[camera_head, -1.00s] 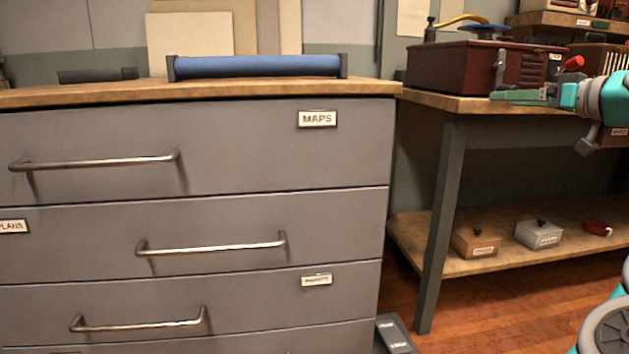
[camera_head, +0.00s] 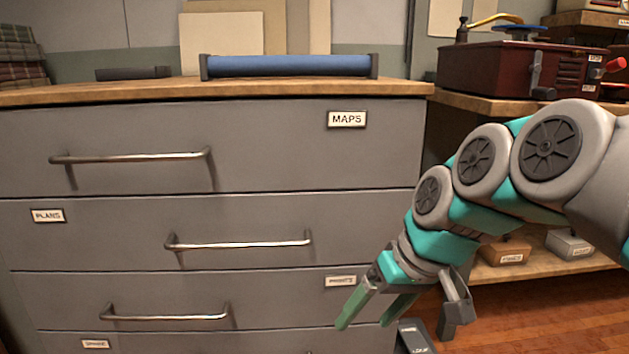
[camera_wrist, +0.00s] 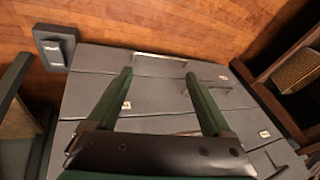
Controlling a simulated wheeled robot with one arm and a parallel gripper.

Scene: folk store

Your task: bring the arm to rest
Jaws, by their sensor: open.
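My gripper (camera_head: 369,318) hangs at the end of my arm in the head view, pointing down and to the left in front of the lower right of the grey drawer cabinet (camera_head: 270,142). Its two green fingers are apart with nothing between them. In the wrist view my gripper (camera_wrist: 160,76) also shows open and empty, with the cabinet's drawer fronts (camera_wrist: 150,95) beyond it. All the cabinet drawers in view look shut. I cannot tell from these views whether the fingers touch the cabinet.
A blue roll (camera_head: 288,66) lies on the cabinet top. A dark red box (camera_head: 490,70) stands on the workbench at right, with small boxes on its lower shelf. A grey pedal-like block (camera_head: 415,338) is on the wooden floor (camera_head: 505,312) beside the cabinet.

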